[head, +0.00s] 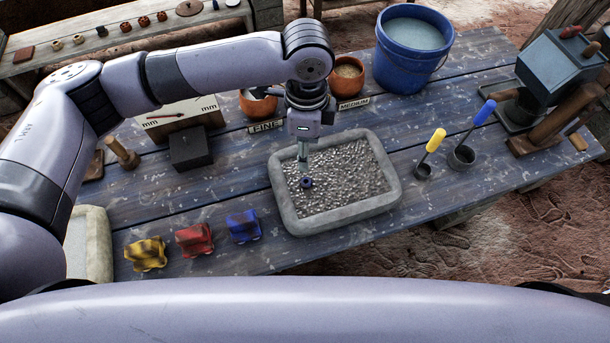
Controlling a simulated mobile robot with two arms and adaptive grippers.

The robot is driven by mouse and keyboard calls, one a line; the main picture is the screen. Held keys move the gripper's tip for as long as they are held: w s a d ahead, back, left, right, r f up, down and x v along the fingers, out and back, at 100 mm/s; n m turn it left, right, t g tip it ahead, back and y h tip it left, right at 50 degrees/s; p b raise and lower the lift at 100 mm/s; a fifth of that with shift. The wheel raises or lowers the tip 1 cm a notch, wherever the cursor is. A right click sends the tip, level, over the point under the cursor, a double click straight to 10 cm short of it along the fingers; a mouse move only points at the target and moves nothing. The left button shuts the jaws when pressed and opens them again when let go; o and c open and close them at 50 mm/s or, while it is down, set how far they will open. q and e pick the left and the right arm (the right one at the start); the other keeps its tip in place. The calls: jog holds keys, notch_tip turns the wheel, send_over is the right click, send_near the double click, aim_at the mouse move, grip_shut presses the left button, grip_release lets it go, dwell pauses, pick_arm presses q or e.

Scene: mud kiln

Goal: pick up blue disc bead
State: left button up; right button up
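A small dark blue disc bead (307,183) shows over the gravel in the left half of a grey stone tray (290,212). My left gripper (304,172) points straight down over the tray, with its fingertips right at the bead. The fingers overlap from this angle, so I cannot tell whether they are open or shut, or whether the bead is held or lies on the gravel. My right gripper is not in view.
Yellow (146,254), red (195,240) and blue (243,226) lumpy blocks stand left of the tray. A blue bucket (408,60) and orange pots (347,74) stand behind it. Yellow-handled (432,147) and blue-handled (478,122) tools stand right. Several beads line a back shelf (70,62).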

aim_at(305, 178)
pick_arm(q)
notch_tip(305, 178, down, 7)
jog(key=shift+s+a+r+p, duration=0.1)
jog(key=shift+r+p, duration=0.1)
jog(key=shift+p, duration=0.4)
jog(key=shift+f, duration=0.5)
jog(key=shift+f+p, duration=0.3)
jog(key=shift+p, duration=0.1)
notch_tip(305, 178, down, 4)
jog(key=shift+r+p, duration=0.15)
jog(key=shift+p, duration=0.5)
jog(key=shift+f, duration=0.3)
jog(key=shift+s+f, duration=0.1)
jog(key=shift+f, duration=0.05)
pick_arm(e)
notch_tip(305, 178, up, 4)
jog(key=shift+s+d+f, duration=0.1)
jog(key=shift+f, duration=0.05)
pick_arm(q)
jog(key=c, duration=0.7)
jog(key=shift+c, duration=1)
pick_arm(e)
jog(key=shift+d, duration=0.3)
